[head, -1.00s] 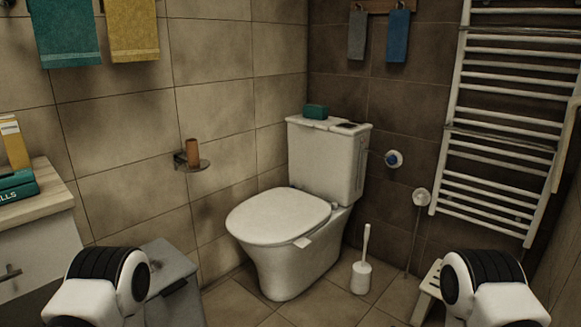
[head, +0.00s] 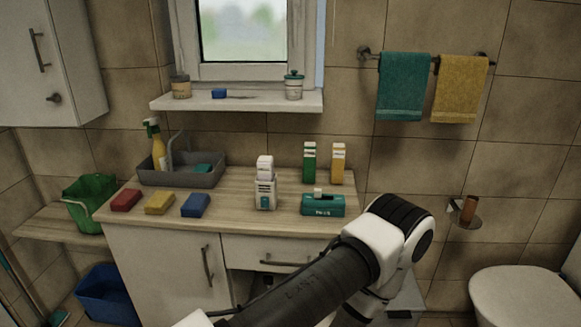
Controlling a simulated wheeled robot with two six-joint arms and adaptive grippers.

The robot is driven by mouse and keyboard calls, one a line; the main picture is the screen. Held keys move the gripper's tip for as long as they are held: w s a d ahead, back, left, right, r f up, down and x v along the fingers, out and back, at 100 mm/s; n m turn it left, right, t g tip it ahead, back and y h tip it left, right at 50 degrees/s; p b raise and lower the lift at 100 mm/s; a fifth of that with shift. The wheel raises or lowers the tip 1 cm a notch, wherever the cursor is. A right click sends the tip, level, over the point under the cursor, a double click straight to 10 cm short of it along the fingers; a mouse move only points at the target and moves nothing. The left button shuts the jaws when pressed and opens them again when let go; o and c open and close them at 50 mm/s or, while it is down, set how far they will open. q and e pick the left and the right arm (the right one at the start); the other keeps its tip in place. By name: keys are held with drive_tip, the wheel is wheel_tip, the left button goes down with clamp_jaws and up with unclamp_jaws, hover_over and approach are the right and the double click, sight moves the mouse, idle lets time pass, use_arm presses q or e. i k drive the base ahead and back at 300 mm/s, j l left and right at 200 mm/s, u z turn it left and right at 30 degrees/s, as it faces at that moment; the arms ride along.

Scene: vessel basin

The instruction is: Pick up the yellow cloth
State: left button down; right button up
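A small yellow folded cloth or sponge (head: 160,203) lies on the wooden counter top (head: 240,222). It sits between a red one (head: 125,200) on its left and a blue one (head: 195,205) on its right, with small gaps. A larger yellow towel (head: 459,90) hangs from the wall rail on the right, beside a teal towel (head: 403,87). One of my arms crosses the lower middle in front of the counter. Neither of my grippers is in view.
A grey basin (head: 182,178) with a spray bottle (head: 158,147) stands behind the small pieces. A white dispenser (head: 265,186), a teal box (head: 322,206) and two upright packs stand to the right. A green bucket (head: 90,200) is at left, the toilet (head: 525,293) at right.

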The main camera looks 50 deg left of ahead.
sight(158, 205)
drive_tip(key=u, duration=2.55)
